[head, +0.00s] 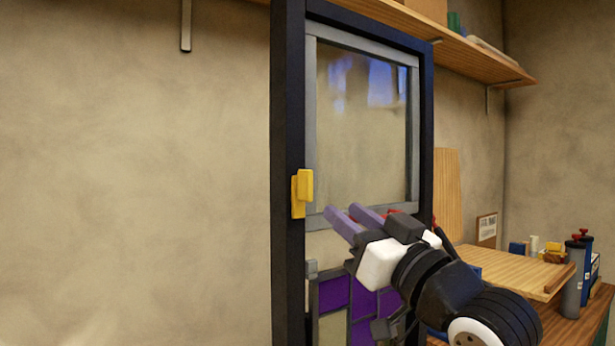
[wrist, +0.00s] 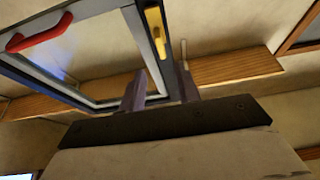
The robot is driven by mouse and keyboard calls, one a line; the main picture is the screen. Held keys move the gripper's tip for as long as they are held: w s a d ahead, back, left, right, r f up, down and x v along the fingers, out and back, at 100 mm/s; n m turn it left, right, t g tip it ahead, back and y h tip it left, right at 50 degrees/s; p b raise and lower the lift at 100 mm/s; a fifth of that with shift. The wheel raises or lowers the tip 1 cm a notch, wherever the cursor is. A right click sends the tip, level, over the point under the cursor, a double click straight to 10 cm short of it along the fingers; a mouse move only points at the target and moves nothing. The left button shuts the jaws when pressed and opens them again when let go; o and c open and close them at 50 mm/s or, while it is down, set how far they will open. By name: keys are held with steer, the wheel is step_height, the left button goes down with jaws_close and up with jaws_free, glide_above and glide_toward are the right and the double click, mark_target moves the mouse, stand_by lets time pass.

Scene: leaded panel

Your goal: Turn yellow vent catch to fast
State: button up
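The yellow vent catch (head: 304,188) sits on the dark left post of the panel frame, beside the lower left part of the grey-framed vent pane. Its lever stands upright. My gripper (head: 343,211) is to the right of the catch and slightly lower, with its two purple fingers apart and nothing between them. In the wrist view the yellow catch (wrist: 156,32) lies beyond the fingertips, and the open fingers (wrist: 160,80) point toward it without touching.
A red handle (wrist: 40,32) is on the vent frame in the wrist view. A wooden bench (head: 510,268) with bottles stands at right. A shelf (head: 455,42) runs behind.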

mark_target(311, 186)
steer(key=p+x, duration=0.3)
steer(key=x, duration=0.5)
steer(key=shift+a+r, duration=0.2)
steer(key=shift+w+a+r+p, duration=0.1)
steer(key=shift+w+a+p, duration=0.3)
steer(key=shift+w, duration=0.25)
steer(key=shift+c, duration=0.3)
jaws_close()
